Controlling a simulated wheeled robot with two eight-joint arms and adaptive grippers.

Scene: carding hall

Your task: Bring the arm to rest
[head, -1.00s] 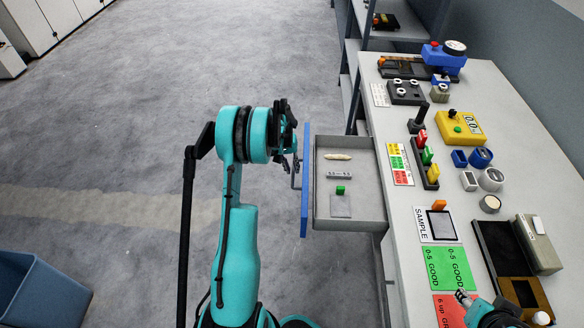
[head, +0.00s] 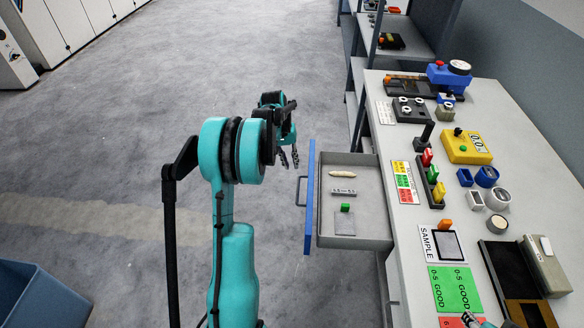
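My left arm, teal and black, stands in the middle of the head view. Its gripper (head: 289,159) points down with two thin dark fingers slightly apart and nothing between them. It is just left of and beyond the handle (head: 301,190) of the open drawer, apart from it. The drawer (head: 372,228) is grey inside with a blue front (head: 311,205). It holds a cream-coloured piece (head: 343,174), a small grey strip (head: 344,191) and a green block (head: 345,208) by a grey square. My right gripper (head: 472,319) shows only in part at the bottom edge; its fingers cannot be made out.
The workbench (head: 400,255) on the right carries a yellow device (head: 467,146), coloured levers, small cups, a sample card (head: 440,242) and green cards. A blue bin (head: 40,295) stands at lower left. The grey floor left of the drawer is clear.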

